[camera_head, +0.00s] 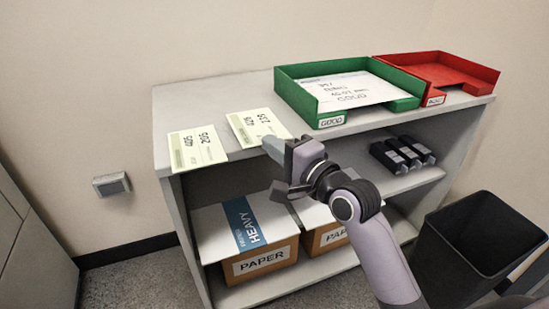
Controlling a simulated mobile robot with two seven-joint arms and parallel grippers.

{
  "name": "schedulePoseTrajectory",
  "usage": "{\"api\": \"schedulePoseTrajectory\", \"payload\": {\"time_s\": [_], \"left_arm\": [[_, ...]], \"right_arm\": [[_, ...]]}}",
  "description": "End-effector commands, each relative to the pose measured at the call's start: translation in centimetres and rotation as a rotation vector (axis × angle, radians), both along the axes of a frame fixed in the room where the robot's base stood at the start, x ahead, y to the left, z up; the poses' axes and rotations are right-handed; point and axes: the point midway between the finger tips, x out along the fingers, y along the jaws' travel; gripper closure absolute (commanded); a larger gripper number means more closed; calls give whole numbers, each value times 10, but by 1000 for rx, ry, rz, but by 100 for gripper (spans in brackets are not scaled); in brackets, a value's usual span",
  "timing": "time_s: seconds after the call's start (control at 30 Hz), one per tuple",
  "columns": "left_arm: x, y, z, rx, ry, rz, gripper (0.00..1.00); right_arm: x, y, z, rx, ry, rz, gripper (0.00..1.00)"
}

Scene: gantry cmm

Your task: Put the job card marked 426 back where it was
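Two pale yellow-green job cards lie on the top of the grey shelf unit, near its front edge. The left card (197,149) lies close to the left end. The right card (257,126) lies beside it, with a gap between them. Their print is small and turned, so I cannot firmly read which one is 426. My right gripper (274,170) is at the shelf's front edge, just below the right card. Its fingers look apart, with nothing visible between them, and the upper finger covers part of the card's near edge. My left gripper is out of view.
A green tray (326,121) holding a white sheet and a red tray (435,98) stand right on the shelf top (215,98). Below are paper boxes (265,262) and several dark small items (402,154). A black bin (470,245) stands at right.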

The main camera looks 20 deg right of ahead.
Motion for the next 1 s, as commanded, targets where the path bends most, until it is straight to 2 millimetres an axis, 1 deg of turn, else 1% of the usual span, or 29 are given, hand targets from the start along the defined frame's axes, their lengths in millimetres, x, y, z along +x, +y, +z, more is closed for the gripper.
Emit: {"api": "schedulePoseTrajectory", "payload": {"time_s": [0.03, 0.1, 0.2, 0.47, 0.5, 0.57, 0.83, 0.93, 1.0], "left_arm": [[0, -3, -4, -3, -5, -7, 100], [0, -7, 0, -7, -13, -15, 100], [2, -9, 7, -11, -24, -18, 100], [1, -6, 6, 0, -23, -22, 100], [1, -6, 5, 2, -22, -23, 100], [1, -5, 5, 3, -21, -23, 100], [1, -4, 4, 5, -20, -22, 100], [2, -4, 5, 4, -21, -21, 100], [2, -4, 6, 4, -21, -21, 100]], "right_arm": [[0, 0, -13, -1, 3, 1, 100], [0, 0, -19, -1, 2, 1, 100], [0, 0, -17, 1, -1, 0, 100], [0, 0, -20, 1, 1, 0, 100], [0, 0, -20, 0, 0, 0, 93], [0, 0, -20, 0, 0, 0, 74], [0, 0, -19, 0, -1, 0, 74], [0, 0, -15, 1, -2, 0, 74], [-5, -2, -16, 1, 0, -1, 74]]}}
